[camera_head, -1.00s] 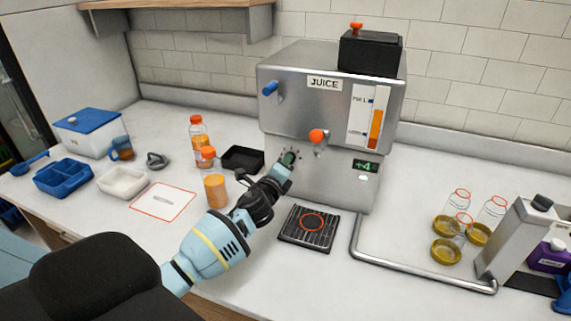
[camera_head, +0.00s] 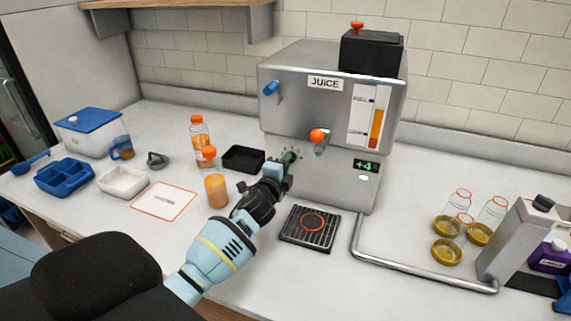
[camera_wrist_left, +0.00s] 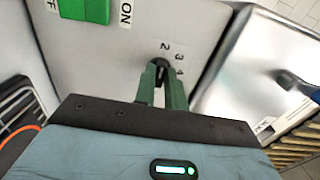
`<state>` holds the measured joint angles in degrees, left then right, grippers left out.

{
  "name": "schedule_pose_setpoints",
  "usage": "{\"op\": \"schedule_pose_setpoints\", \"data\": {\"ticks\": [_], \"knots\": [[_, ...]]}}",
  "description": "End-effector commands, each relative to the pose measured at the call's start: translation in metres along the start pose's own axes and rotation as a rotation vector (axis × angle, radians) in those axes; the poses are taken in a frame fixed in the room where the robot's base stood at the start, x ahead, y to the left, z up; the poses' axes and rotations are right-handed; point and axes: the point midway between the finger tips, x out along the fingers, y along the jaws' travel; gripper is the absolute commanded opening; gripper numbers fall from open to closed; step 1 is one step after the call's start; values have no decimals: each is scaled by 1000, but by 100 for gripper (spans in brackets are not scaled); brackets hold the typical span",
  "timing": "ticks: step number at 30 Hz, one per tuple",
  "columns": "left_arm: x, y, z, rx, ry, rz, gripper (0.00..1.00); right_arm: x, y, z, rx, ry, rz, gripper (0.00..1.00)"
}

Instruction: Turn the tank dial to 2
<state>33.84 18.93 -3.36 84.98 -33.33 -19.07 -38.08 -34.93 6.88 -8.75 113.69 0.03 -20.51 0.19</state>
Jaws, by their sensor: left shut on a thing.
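The juice machine (camera_head: 335,100) is a grey metal box with a JUICE label. My left gripper (camera_head: 288,160) is at the left part of its front and hides the dial in the head view. In the left wrist view the dial is a small dark knob (camera_wrist_left: 162,68) between the green fingers of my left gripper (camera_wrist_left: 161,78), which is shut on it. The numbers 2, 3 and 4 (camera_wrist_left: 178,62) show above and right of the knob. Which number the dial points to cannot be told. My right gripper is out of view.
A green switch (camera_wrist_left: 84,10) with an ON label is near the dial. An orange-tipped lever (camera_head: 318,136) sticks out right of my gripper. A drip grate (camera_head: 309,228) lies below. A juice bottle (camera_head: 216,190) and a black tray (camera_head: 243,158) stand left of my arm.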

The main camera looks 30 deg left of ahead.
Motion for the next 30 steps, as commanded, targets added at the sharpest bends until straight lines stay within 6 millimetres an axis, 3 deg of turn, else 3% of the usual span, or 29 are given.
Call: {"op": "schedule_pose_setpoints", "data": {"ticks": [10, 11, 15, 25, 30], "knots": [[0, 1, 0, -7, 1, 2, 0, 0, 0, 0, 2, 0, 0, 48], [0, 1, 0, -7, 1, 2, 16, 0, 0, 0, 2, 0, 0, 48], [0, 1, 0, -6, 0, 2, 34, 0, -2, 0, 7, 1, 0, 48], [-2, 0, 0, -3, 0, 1, 34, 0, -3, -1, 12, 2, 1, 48], [-18, 0, 0, -3, 1, 0, 34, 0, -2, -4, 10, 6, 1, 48]]}}
